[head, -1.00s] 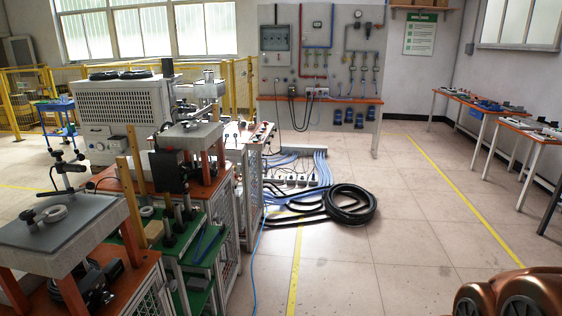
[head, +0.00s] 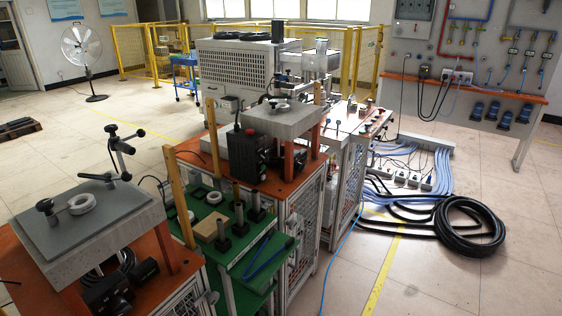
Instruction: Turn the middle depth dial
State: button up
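I cannot pick out the middle depth dial in the head view. My gripper is not in view.
A green shelf (head: 262,238) with several dark posts and a wooden block juts toward the aisle. A coiled black hose (head: 470,226) and blue cables (head: 405,172) lie on the floor. Yellow railings (head: 155,50) and a fan (head: 84,55) stand behind. The lower right floor is clear.

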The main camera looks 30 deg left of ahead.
aim_at(297, 167)
jog(key=u, duration=0.75)
jog(key=i, duration=0.8)
jog(key=u, duration=1.05)
jog(key=i, duration=0.55)
jog(key=z, duration=0.1)
